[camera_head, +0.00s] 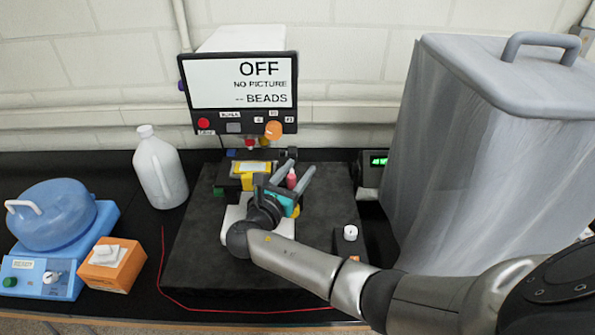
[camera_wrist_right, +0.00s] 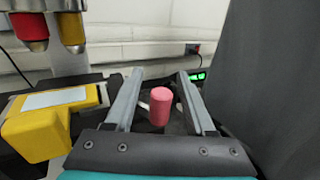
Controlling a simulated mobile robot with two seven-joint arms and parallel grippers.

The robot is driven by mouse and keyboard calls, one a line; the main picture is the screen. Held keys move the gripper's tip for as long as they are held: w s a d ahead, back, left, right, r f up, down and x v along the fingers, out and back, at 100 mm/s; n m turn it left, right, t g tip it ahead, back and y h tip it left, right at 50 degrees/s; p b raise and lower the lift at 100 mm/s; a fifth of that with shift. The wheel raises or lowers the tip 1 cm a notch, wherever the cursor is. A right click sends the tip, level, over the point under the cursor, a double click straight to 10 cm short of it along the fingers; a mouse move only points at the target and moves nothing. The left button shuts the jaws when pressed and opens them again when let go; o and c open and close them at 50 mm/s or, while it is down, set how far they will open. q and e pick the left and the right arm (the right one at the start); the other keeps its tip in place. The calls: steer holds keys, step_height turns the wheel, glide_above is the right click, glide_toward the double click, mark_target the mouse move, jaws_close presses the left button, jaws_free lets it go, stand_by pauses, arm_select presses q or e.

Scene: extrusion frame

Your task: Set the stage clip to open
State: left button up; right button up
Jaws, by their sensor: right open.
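A pink cylindrical knob (camera_wrist_right: 161,106), apparently the handle of the stage clip, stands between the fingers of my right gripper (camera_wrist_right: 160,74) in the right wrist view. Gaps show on both sides, so the fingers do not touch it. In the head view the same knob (camera_head: 291,178) shows between the two grey fingers of my right gripper (camera_head: 300,166), over the instrument's stage. The gripper is open and empty. The clip's arm and pivot are mostly hidden, so I cannot tell its position. My left gripper is not in view.
A yellow block with a pale label (camera_wrist_right: 38,128) sits close left of the fingers. Red- and yellow-tipped objectives (camera_wrist_right: 48,28) hang above it. The screen (camera_head: 240,82) reads OFF. A large grey covered box (camera_head: 480,160) stands at right; a white jug (camera_head: 159,170) stands at left.

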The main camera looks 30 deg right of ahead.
steer(key=b+v, duration=0.1)
steer(key=v, duration=1.4)
steer(key=shift+b, duration=0.4)
steer(key=shift+s, duration=0.1)
